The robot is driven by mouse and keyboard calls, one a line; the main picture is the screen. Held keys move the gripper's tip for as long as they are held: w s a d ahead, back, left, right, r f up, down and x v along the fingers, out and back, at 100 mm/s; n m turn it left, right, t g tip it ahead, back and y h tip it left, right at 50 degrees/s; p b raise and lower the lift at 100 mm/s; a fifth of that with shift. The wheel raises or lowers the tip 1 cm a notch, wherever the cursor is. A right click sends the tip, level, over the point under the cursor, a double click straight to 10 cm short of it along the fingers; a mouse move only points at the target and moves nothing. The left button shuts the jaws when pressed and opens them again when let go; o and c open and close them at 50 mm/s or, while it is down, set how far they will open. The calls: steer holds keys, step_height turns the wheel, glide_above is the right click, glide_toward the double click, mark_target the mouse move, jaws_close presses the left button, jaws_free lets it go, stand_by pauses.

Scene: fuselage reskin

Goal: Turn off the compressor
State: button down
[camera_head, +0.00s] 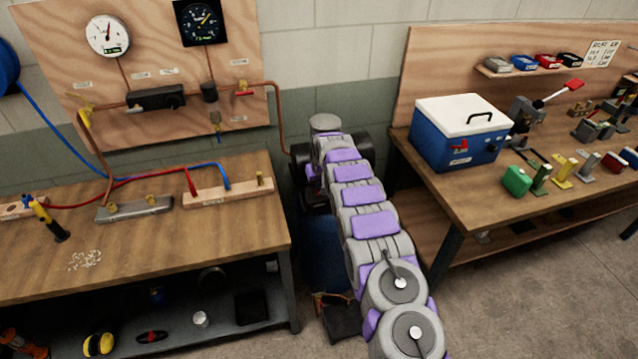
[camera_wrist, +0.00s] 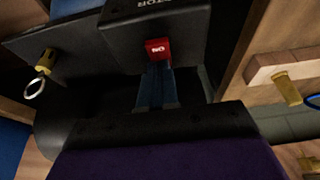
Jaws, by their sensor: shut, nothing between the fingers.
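The compressor shows in the head view as a blue tank (camera_head: 322,250) in the gap between the two benches, with dark parts (camera_head: 365,146) above it. My arm covers much of it. In the wrist view a black box (camera_wrist: 185,22) with partly cut-off lettering carries a small red switch (camera_wrist: 158,48); its marking is hard to read. My gripper (camera_wrist: 155,68) is shut and empty, its blue fingers together and pointing at the switch. The tips are right at the switch's lower edge; I cannot tell whether they touch it. The head view hides my gripper behind the arm.
A brass fitting with a ring (camera_wrist: 40,72) is left of the box. The left bench (camera_head: 150,240) holds hoses and manifolds below a gauge panel (camera_head: 150,60). The right bench (camera_head: 470,195) carries a blue cooler (camera_head: 450,140). Floor is free at lower right.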

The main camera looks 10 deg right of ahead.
steer(key=shift+s+f, duration=0.15)
steer(key=shift+f, duration=0.15)
steer(key=shift+s+f, duration=0.1)
steer(key=shift+s, duration=0.05)
steer(key=shift+s+d+f, duration=0.15)
steer(key=shift+s, duration=0.65)
steer(key=shift+r, duration=0.4)
steer(key=w+p+v, duration=0.1)
steer(key=p+v, duration=0.1)
steer(key=v, duration=1.1)
steer(key=shift+r, duration=0.55)
steer(key=shift+w, duration=0.1)
